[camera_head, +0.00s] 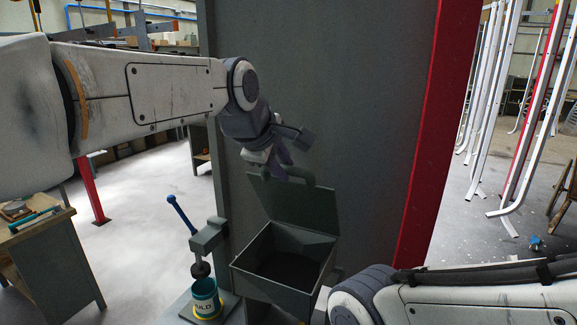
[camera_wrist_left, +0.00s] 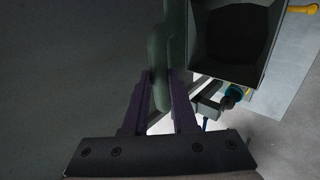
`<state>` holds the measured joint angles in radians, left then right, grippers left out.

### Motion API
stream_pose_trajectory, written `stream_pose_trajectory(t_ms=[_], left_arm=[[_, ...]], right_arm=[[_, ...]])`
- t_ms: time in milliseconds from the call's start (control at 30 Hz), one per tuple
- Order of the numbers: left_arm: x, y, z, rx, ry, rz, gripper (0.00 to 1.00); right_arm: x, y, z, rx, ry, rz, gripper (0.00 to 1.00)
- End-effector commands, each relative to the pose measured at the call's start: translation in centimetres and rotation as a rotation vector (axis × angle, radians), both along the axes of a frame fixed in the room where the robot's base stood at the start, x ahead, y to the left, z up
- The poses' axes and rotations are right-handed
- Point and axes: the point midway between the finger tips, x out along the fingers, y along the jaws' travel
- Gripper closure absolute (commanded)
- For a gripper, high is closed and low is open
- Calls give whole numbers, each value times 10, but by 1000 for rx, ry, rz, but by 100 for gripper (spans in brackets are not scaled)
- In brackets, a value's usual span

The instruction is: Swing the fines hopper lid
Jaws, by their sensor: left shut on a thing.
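The fines hopper (camera_head: 250,272) is a dark green open box with a dark inside, at the lower middle of the head view. Its lid (camera_head: 300,207) stands raised at the back of the opening, tilted. A rounded green handle (camera_head: 301,174) is at the lid's upper edge. My left gripper (camera_head: 277,165) is at that handle. In the left wrist view, the purple fingers of my left gripper (camera_wrist_left: 160,88) are shut on the handle (camera_wrist_left: 160,50), and the hopper opening (camera_wrist_left: 236,30) lies beyond to the right. My right gripper is out of view.
A grey panel (camera_head: 330,90) with a red edge (camera_head: 420,150) stands behind the hopper. A teal cup (camera_head: 205,300) sits left of the hopper, under a small press with a blue lever (camera_head: 180,214). My right arm crosses the lower right. A workbench (camera_head: 60,250) is at left.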

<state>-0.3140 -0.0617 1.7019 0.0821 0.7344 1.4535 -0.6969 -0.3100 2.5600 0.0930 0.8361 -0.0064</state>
Motion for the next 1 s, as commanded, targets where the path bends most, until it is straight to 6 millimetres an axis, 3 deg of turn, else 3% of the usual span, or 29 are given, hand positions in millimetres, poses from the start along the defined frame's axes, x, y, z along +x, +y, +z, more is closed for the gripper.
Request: stream_pose_trajectory(t_ms=[33, 100, 633, 1000], left_arm=[[-6, 2, -12, 3, 12, 0, 100], [-12, 5, -15, 3, 12, 0, 100], [-21, 9, -16, 2, 6, 0, 100], [-48, 20, -43, 2, 1, 0, 100]], right_arm=[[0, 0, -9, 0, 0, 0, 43], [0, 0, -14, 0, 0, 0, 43], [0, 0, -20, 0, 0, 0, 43], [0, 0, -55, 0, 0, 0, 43]])
